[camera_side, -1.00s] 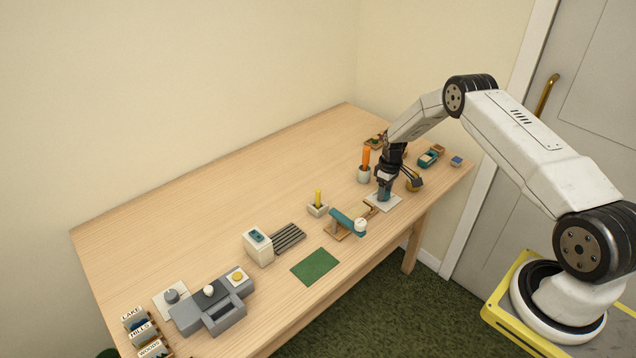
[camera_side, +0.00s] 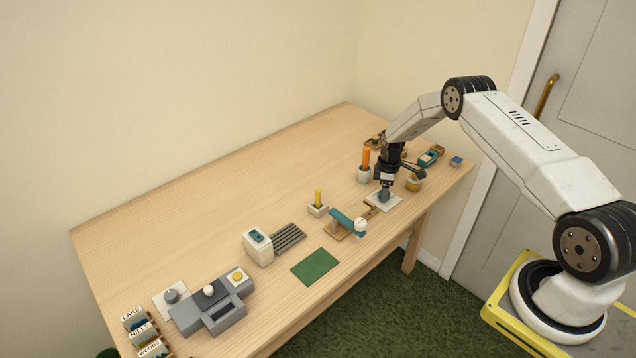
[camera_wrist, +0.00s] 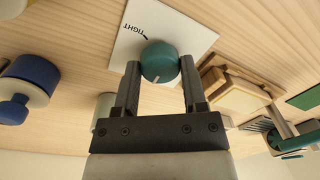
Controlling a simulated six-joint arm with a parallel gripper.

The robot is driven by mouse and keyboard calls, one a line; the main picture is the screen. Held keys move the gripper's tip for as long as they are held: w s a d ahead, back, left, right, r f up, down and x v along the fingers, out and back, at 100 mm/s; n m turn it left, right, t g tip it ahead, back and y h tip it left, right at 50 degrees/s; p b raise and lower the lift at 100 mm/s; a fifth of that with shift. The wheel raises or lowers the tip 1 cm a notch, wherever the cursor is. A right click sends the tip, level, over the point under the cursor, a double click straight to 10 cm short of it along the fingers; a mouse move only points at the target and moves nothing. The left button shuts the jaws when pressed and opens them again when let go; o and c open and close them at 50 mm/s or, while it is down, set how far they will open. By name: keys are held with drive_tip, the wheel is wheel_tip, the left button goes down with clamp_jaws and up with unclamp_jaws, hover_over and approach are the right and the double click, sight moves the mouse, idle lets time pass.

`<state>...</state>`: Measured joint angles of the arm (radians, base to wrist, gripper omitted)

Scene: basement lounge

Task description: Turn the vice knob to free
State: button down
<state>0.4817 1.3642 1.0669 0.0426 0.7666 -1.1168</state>
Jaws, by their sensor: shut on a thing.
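The vice knob (camera_wrist: 160,62) is a round teal knob on a white square plate (camera_wrist: 194,33), seen in the wrist view. The word TIGHT and a short dark tick are printed on the plate at upper left of the knob. A white line on the knob points down in the picture, away from that tick. My gripper (camera_wrist: 160,75) is shut on the knob, one finger on each side. In the side view my gripper (camera_side: 385,194) points down over the plate (camera_side: 391,205) and mostly hides the knob. No FREE label is visible.
A wooden piece with a teal bar (camera_side: 345,221) and a white ball end stands close to the plate. An orange candle (camera_side: 366,157) stands behind the gripper, and a yellow candle (camera_side: 318,197) stands to the left. The table's front edge is near.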

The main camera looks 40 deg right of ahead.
drive_tip(key=shift+c, duration=0.7)
unclamp_jaws()
drive_tip(key=shift+w+d+r, duration=0.1)
drive_tip(key=shift+r, duration=1.85)
drive_tip(key=shift+w+d+r, duration=0.1)
drive_tip(key=shift+r, duration=1.85)
